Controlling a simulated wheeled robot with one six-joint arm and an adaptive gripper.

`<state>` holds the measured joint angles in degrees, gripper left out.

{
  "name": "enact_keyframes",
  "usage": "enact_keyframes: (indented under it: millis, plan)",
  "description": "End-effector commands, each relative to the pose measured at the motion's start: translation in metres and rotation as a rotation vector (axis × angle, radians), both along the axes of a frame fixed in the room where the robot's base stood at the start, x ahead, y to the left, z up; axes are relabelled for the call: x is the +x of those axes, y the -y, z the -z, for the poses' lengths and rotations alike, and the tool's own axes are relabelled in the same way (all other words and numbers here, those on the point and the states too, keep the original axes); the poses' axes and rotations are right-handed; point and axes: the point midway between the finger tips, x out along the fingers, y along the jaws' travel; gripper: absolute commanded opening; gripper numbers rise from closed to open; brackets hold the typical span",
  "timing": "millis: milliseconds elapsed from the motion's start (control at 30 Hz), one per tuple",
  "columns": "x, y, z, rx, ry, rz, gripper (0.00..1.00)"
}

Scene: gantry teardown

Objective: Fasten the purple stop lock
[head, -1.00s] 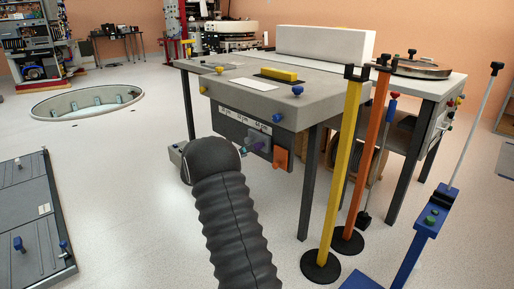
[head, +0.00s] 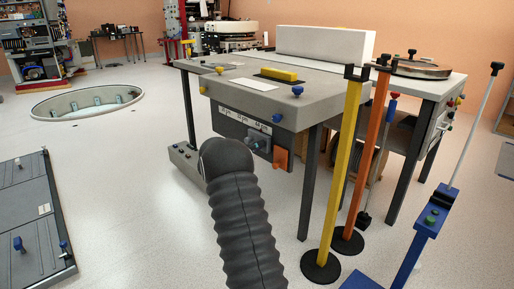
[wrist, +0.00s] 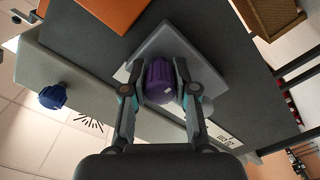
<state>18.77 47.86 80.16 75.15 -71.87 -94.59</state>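The purple stop lock (wrist: 160,80) is a ribbed round knob on a light grey plate (wrist: 184,52) in the wrist view. My gripper (wrist: 160,76) has one finger on each side of it, and both fingers appear to touch its sides. In the head view the grey plate (head: 257,138) shows on the dark front panel of the workbench, beside an orange block (head: 280,159). My dark ribbed arm hides the purple lock and my fingers there.
The bench (head: 322,98) carries blue knobs and a yellow bar (head: 279,74). A yellow post (head: 344,170) and an orange post (head: 368,155) stand right of my arm. A round floor opening (head: 87,101) lies at left. Open floor lies between.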

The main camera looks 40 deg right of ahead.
Motion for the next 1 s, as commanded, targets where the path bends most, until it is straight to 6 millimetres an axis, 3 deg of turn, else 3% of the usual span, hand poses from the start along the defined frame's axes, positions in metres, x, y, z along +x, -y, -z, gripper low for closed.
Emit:
enact_keyframes:
  millis: [467, 1000]
  plan:
    - [-0.0004, 0.0000, 0.0004, 0.006, 0.068, 0.001, 0.00]
    - [-0.0008, 0.0001, 0.0020, 0.041, 0.515, 0.000, 0.00]
